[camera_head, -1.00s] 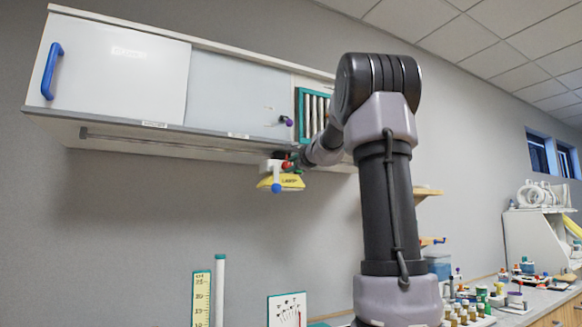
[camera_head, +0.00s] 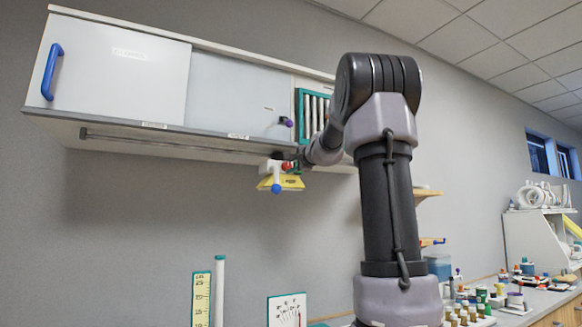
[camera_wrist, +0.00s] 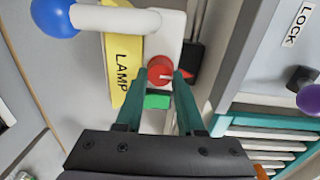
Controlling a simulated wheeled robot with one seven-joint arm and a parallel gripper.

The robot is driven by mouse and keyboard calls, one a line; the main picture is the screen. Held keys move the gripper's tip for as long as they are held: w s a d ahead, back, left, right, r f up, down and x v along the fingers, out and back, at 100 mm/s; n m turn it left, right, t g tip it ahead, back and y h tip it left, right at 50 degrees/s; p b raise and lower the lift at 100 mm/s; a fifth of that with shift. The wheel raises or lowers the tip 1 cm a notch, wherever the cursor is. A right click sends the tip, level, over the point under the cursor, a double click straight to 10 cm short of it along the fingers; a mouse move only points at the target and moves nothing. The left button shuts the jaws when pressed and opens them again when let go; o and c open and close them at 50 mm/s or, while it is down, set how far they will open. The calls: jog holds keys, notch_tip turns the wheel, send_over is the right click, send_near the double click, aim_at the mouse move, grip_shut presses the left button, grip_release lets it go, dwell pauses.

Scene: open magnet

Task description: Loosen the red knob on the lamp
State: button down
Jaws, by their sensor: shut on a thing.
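The lamp is a white and yellow fixture under the wall cabinet, with a yellow LAMP label (camera_wrist: 122,72) and a white arm ending in a blue ball (camera_wrist: 55,17). It also shows in the head view as a yellow shade (camera_head: 284,183). The red knob (camera_wrist: 160,69) sits on the lamp's white plate. My gripper (camera_wrist: 161,77) has its two teal fingers on either side of the red knob, shut on it. A green block (camera_wrist: 158,101) lies between the fingers just below the knob.
A purple-tipped knob (camera_wrist: 308,98) and a teal-framed rack (camera_wrist: 265,130) are at the right in the wrist view. A counter with several small bottles (camera_head: 470,312) stands at lower right.

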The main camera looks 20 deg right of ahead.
jog(key=shift+f, duration=0.1)
jog(key=c, duration=0.8)
grip_release()
jog(key=s, duration=1)
jog(key=shift+s+d+r, duration=0.2)
jog(key=shift+s+r, duration=0.05)
jog(key=shift+s, duration=0.15)
